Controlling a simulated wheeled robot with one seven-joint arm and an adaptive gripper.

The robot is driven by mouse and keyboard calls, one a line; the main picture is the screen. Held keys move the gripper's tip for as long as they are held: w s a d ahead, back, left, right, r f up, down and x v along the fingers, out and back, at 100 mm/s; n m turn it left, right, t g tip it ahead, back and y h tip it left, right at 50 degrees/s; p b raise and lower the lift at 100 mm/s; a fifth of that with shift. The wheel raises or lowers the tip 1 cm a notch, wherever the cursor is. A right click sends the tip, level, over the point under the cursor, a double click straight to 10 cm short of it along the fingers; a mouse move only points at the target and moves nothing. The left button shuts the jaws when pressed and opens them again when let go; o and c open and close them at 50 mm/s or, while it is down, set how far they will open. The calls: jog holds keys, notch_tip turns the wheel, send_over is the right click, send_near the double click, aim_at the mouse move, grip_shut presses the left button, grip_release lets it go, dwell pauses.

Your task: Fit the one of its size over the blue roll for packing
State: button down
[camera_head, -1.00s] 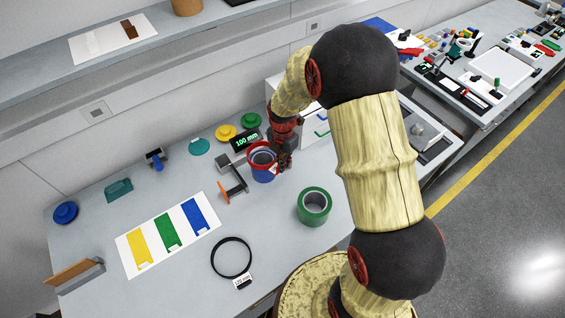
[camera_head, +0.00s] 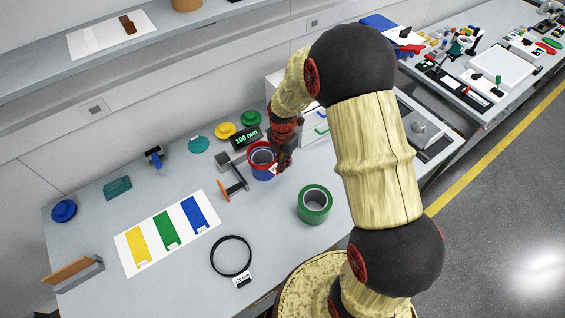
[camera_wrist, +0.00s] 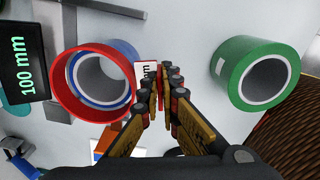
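A blue roll (camera_head: 264,176) stands upright on the bench, and its rim also shows in the wrist view (camera_wrist: 126,50). A red ring (camera_head: 251,165) is at the roll's top; in the wrist view the red ring (camera_wrist: 62,101) looks larger, nearer and slightly off centre to the left of the roll. I cannot tell whether it is around the roll or just above it. A white "mm" tag (camera_wrist: 146,72) sits at the ring's right side. My gripper (camera_wrist: 163,78) appears shut on this tag; its fingertips (camera_head: 276,168) partly hide it. A black ring (camera_head: 231,273) tagged "120 mm" lies near the front edge.
A green roll (camera_head: 315,206) stands right of the blue one. A "100 mm" display (camera_head: 246,138) and an orange-ended gauge (camera_head: 233,187) stand close on the left. A white card (camera_head: 152,236) with yellow, green and blue patches lies left.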

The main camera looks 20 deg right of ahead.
aim_at(282, 182)
jog(key=shift+f+b, duration=2.7)
jog(key=shift+f, duration=1.85)
jog(key=c, duration=2)
grip_release()
jog(key=shift+o, duration=0.2)
notch_tip(282, 182, up, 12)
